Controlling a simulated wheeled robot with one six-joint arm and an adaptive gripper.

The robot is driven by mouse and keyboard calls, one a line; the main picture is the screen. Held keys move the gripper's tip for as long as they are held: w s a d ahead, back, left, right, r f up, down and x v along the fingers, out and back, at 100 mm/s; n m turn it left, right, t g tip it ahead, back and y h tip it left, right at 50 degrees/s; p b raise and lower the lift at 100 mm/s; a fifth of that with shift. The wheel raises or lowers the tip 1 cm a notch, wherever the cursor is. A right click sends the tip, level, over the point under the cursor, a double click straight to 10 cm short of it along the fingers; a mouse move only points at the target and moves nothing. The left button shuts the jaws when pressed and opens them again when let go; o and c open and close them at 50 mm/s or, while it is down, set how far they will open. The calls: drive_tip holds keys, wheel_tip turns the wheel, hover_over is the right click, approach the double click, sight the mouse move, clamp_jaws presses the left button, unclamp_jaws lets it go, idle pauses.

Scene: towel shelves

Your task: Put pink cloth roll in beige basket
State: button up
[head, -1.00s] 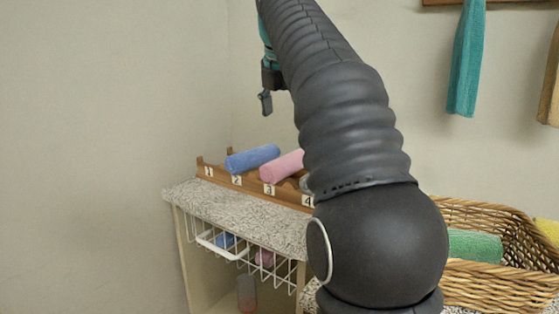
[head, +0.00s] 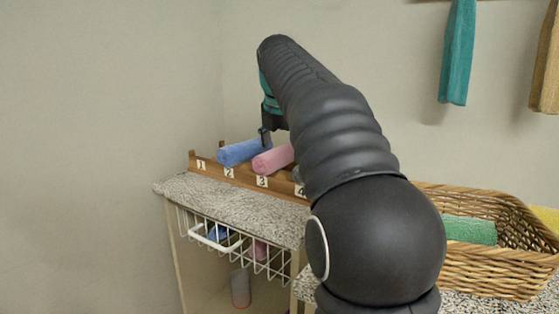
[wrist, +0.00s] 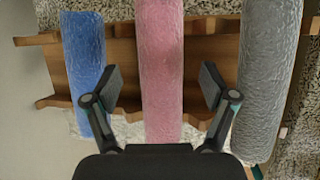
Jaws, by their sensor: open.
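The pink cloth roll (head: 273,160) lies on the wooden rack at the slot marked 3, partly hidden by my arm in the head view. In the wrist view the pink roll (wrist: 160,70) runs between the two open fingers of my gripper (wrist: 160,88), with a gap on each side. In the head view, one finger of my gripper (head: 265,137) shows near the blue and pink rolls; the rest is hidden behind my arm. The beige wicker basket (head: 490,272) stands at the right and holds a green roll (head: 468,230) and something yellow.
A blue roll (wrist: 84,65) lies left of the pink one and a grey roll (wrist: 268,80) lies right, both close to my fingers. The wooden rack (head: 215,172) sits on a speckled counter (head: 230,206). A white wire basket (head: 225,239) hangs below. Towels hang on the wall.

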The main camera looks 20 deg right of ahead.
sight(282, 146)
drive_tip(key=shift+w+d+f, duration=0.1)
drive_tip(key=shift+w+f, duration=0.1)
drive_tip(key=shift+f, duration=0.25)
drive_tip(key=c, duration=1.4)
drive_tip(key=shift+o, duration=0.2)
drive_tip(key=shift+r, duration=0.15)
drive_tip(key=shift+r+p, duration=0.35)
drive_tip(key=shift+r, duration=0.35)
wheel_tip(282, 146, up, 3)
drive_tip(key=shift+f+p, duration=0.1)
drive_tip(key=shift+p, duration=0.5)
drive_tip(key=s+d+r, duration=0.6)
drive_tip(key=d, duration=0.3)
drive_tip(key=shift+s+d+r, duration=0.25)
drive_tip(key=shift+s+r, duration=0.05)
drive_tip(key=shift+s, duration=0.1)
